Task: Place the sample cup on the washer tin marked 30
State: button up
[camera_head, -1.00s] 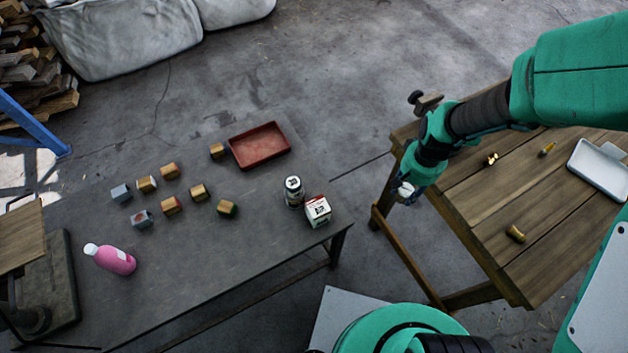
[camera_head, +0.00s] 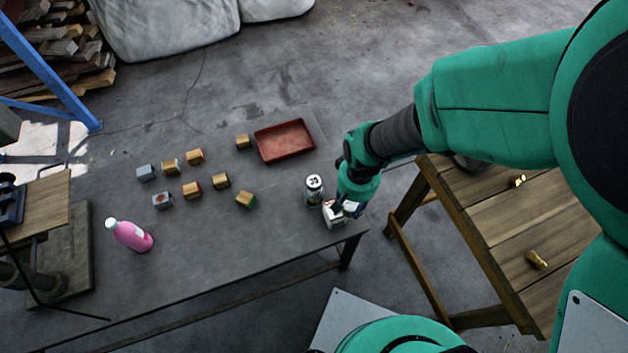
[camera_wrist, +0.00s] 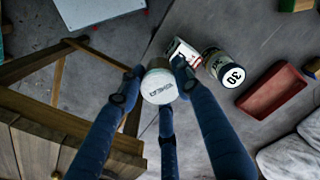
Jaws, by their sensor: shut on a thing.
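The sample cup (camera_wrist: 158,88), pale with a round printed white lid, is gripped between the fingers of my gripper (camera_wrist: 157,76) in the wrist view. In the head view my gripper (camera_head: 346,207) is over the right end of the dark table and mostly hides the cup. The washer tin (camera_head: 314,192) stands upright just left of my gripper. Its white top, marked 30, shows in the wrist view (camera_wrist: 233,76), to the right of the cup and apart from it.
A white and red box (camera_head: 332,218) stands beside the tin, partly behind my gripper. A red tray (camera_head: 285,141), several small blocks (camera_head: 192,189) and a pink bottle (camera_head: 130,236) are on the dark table (camera_head: 225,250). A wooden table (camera_head: 500,235) stands at the right.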

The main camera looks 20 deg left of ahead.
jog(key=shift+n, duration=0.6)
jog(key=shift+s+a+f, duration=0.2)
jog(key=shift+s+a, duration=1.55)
jog(key=shift+a, duration=0.3)
jog(key=shift+a, duration=0.1)
jog(key=b, duration=0.1)
send_over(314, 181)
jog(key=shift+s+d+f, duration=0.3)
jog(key=shift+s+f, duration=0.05)
jog(key=shift+f, duration=0.35)
jog(key=shift+w+a+f, duration=0.1)
jog(key=shift+w+a, duration=0.25)
jog(key=shift+f+b, duration=0.35)
jog(key=shift+f, duration=1.35)
jog(key=shift+f, duration=0.15)
jog(key=o, duration=1.2)
